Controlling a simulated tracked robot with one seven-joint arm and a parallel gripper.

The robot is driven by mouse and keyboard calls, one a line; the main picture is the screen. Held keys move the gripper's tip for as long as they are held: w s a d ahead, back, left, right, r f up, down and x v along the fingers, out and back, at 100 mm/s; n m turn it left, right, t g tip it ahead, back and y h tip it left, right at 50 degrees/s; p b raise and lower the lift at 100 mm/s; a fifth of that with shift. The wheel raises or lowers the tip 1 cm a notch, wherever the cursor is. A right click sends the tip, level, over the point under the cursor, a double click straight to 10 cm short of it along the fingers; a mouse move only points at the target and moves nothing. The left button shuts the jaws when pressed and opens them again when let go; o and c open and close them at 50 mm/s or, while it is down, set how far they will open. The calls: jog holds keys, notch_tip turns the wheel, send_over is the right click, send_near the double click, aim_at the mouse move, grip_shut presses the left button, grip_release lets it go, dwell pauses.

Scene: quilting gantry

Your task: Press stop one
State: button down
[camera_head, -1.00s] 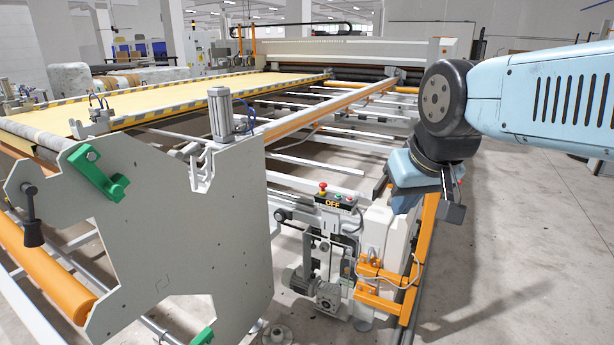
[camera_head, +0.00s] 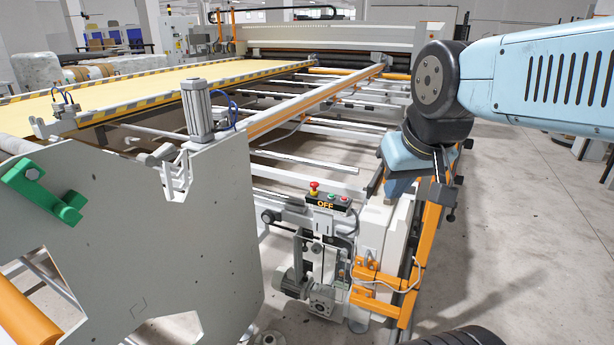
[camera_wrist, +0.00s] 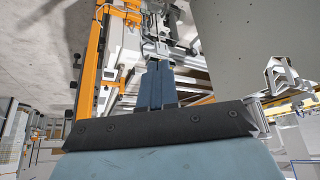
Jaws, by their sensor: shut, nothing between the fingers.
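The stop control is a red mushroom button (camera_head: 314,188) on a small dark control box (camera_head: 328,202) marked OFF, on top of the machine's end post. Small green and red buttons sit beside it on the box. My gripper (camera_head: 447,205) is to the right of the box, beside the orange upright, apart from the button. In the wrist view my gripper's fingers (camera_wrist: 156,84) are together and empty, pointing at the machine's end. I cannot make out the red button in the wrist view.
A large grey side plate (camera_head: 150,230) fills the left foreground. An orange guard frame (camera_head: 424,245) stands right of the box. A long orange-edged rail (camera_head: 300,110) runs back behind it. Open concrete floor (camera_head: 530,200) lies to the right.

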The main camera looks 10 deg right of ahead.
jog(key=shift+w, duration=0.1)
jog(key=w+d+r+m+g, duration=0.1)
jog(key=w+r+m, duration=0.1)
jog(key=w, duration=1.4)
jog(key=w+r+m+g, duration=0.1)
jog(key=w+r+m, duration=0.1)
jog(key=w, duration=1.4)
jog(key=w+a+f+m+h, duration=0.1)
jog(key=w+f, duration=1)
jog(key=w, duration=0.3)
jog(key=w+a+f+m+h, duration=0.1)
jog(key=w+f+m, duration=0.1)
jog(key=w+f, duration=0.8)
jog(key=w, duration=0.4)
jog(key=shift+w+a+f+g, duration=0.3)
jog(key=shift+a+f+g, duration=0.1)
